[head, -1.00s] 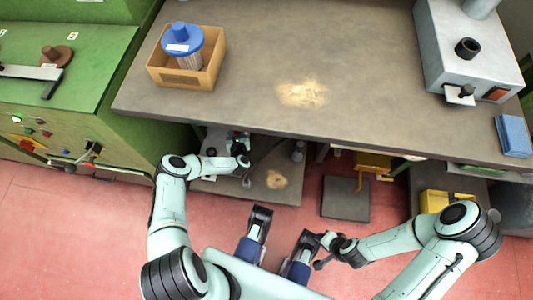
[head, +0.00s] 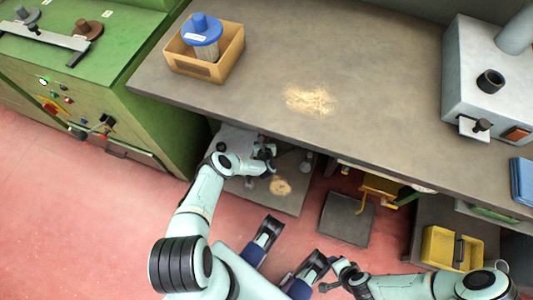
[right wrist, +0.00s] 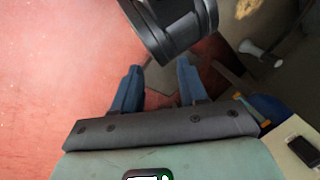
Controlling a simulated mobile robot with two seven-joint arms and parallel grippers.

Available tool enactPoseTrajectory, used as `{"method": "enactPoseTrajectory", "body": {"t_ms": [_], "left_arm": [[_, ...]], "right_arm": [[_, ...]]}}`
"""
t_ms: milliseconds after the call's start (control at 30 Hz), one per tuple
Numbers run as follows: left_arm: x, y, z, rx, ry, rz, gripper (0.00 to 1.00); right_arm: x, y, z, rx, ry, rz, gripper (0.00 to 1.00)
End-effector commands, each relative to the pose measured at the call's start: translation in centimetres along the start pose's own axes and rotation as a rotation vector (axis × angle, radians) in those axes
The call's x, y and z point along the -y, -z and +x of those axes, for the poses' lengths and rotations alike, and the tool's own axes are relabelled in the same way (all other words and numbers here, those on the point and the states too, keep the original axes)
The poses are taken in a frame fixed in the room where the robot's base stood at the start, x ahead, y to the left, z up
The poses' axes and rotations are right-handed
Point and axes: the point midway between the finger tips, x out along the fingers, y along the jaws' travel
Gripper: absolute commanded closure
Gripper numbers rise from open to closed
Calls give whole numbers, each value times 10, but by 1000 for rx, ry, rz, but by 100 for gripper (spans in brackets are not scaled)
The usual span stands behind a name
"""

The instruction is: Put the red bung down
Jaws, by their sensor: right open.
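I cannot make out a red bung in either view. My right gripper (head: 334,273) is low at the bottom of the head view, over the floor in front of the bench. In the right wrist view its two blue fingers (right wrist: 158,75) stand apart with nothing visible between them. My left gripper (head: 266,158) is at the bench's front edge, by the lower shelf. It is small and dark there, and I cannot tell its jaws or whether it holds anything.
The grey-brown bench top (head: 380,100) is mostly clear, with a pale worn patch. A cardboard box (head: 205,68) holds a blue-topped cylinder (head: 201,28). A grey machine (head: 480,80) stands right, a green cabinet (head: 110,80) left. A yellow bin (head: 437,247) is below the bench.

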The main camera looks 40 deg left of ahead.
Motion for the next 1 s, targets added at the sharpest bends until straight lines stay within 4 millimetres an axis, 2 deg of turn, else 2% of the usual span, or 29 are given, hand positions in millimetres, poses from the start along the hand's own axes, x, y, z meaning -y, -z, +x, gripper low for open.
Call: {"method": "enactPoseTrajectory", "body": {"t_ms": [33,133,233,400,733,1000], "left_arm": [[0,22,8,-2,-1,4,94],[0,45,17,-2,-1,4,94],[0,71,28,-2,-1,3,94],[0,90,37,0,0,3,94],[0,107,44,0,1,2,94],[0,135,56,0,0,2,94]], "right_arm": [[-5,13,14,-35,-3,4,57],[-11,36,29,-100,-8,9,57],[-23,42,48,-114,-24,20,57],[-45,13,66,-18,-64,47,57],[-64,-12,79,66,-98,73,57],[-93,-53,96,199,-153,118,57]]}}
